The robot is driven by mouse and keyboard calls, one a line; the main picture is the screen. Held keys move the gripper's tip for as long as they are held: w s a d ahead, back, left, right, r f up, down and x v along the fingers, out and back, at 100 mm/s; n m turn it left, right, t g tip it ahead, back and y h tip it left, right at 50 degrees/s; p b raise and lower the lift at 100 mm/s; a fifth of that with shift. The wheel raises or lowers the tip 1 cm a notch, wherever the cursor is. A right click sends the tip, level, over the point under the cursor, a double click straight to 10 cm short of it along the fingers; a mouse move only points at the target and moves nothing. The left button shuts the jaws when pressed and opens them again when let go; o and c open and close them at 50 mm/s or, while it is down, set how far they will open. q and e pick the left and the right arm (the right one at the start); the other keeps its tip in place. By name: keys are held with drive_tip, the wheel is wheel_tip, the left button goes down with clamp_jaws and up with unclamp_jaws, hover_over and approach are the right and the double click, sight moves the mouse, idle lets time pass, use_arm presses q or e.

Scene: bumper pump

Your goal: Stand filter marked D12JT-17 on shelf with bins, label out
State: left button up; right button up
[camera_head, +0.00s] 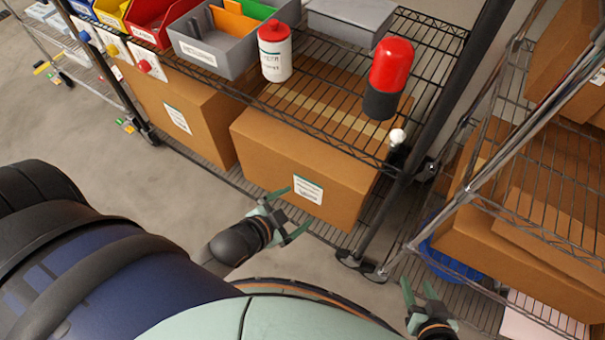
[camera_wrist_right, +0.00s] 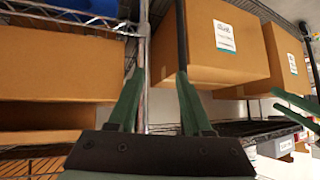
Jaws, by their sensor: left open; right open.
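A white filter (camera_head: 275,62) with a red top stands upright on the wire shelf (camera_head: 330,85) with bins, beside the grey bin. Its label shows toward me, but the marking is too small to read. A red and black cylinder (camera_head: 388,75) stands further right on that shelf; no label shows on it. My left gripper (camera_head: 289,211) is open and empty, low in front of a cardboard box. My right gripper (camera_head: 418,288) is open and empty at the bottom right; its fingers also show in the right wrist view (camera_wrist_right: 160,78). Both are apart from the filter.
Coloured bins (camera_head: 155,22) and a grey divided bin (camera_head: 213,45) line the shelf's left; a closed grey container (camera_head: 350,18) is behind. Cardboard boxes (camera_head: 300,150) fill the level below. A dark post (camera_head: 430,120) and a second rack (camera_head: 545,165) stand at right.

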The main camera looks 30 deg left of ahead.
use_arm(q)
drive_tip(key=s+d+n, duration=0.1)
drive_tip(key=s+d+f+n+g, duration=0.1)
drive_tip(key=n, duration=0.1)
drive_tip(key=s+d+f+n+h, duration=0.1)
drive_tip(key=d, duration=0.1)
drive_tip(key=shift+s+d+f+n, duration=0.1)
drive_tip(key=shift+n, duration=0.3)
use_arm(e)
drive_tip(key=shift+w, duration=0.1)
drive_tip(key=shift+r, duration=0.1)
use_arm(q)
drive_tip(key=s+a+r+p, duration=0.1)
drive_tip(key=a+r+p, duration=0.2)
drive_tip(key=r+p, duration=0.5)
drive_tip(key=p, duration=0.3)
drive_tip(key=shift+s+a+r+n+y, duration=0.15)
drive_tip(key=shift+s+r+n+y, duration=0.05)
drive_tip(key=shift+r+n+y, duration=0.1)
use_arm(e)
drive_tip(key=s+d+r+h, duration=0.1)
drive_tip(key=s+d+r, duration=0.1)
drive_tip(key=r, duration=0.6)
drive_tip(key=shift+d+m, duration=0.3)
drive_tip(key=shift+d, duration=0.35)
